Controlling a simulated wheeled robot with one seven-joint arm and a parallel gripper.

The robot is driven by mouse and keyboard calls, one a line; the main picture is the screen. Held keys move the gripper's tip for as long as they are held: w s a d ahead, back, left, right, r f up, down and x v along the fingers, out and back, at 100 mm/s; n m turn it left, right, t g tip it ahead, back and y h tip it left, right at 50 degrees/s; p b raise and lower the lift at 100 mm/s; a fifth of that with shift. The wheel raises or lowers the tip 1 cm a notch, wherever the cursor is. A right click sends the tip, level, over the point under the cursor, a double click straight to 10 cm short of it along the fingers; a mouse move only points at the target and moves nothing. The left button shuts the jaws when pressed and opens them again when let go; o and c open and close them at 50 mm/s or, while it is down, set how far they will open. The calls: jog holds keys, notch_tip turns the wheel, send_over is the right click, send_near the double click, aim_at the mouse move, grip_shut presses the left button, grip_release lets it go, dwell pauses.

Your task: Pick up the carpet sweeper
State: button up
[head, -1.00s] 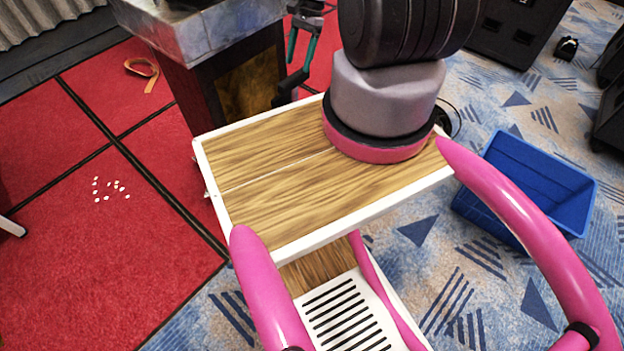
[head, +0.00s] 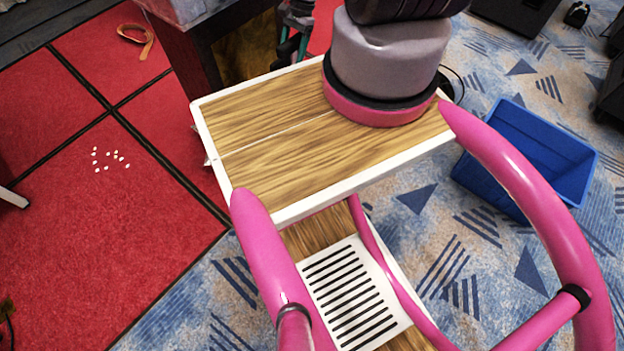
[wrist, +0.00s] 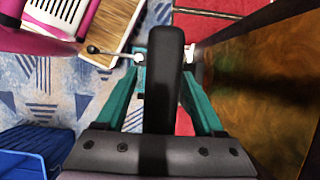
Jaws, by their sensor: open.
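I cannot clearly identify a carpet sweeper in either view. My gripper (wrist: 163,68) shows in the wrist view with its two teal fingers spread apart. A long black bar stands between the fingers in that picture. I cannot tell whether it is part of my gripper or a handle, and nothing is visibly clamped. In the head view only a small part of my gripper (head: 287,45) shows, beyond the wood-topped deck and beside the dark cabinet. Its fingertips are mostly hidden there.
A dark cabinet (head: 200,62) with a marbled top stands close to my gripper. White bits (head: 108,158) and an orange strap (head: 140,42) lie on the red carpet (head: 70,240). A white bar end (head: 12,197) shows at left. A blue bin (head: 545,150) stands at right.

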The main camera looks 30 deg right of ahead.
grip_shut()
jog(key=shift+r, duration=0.15)
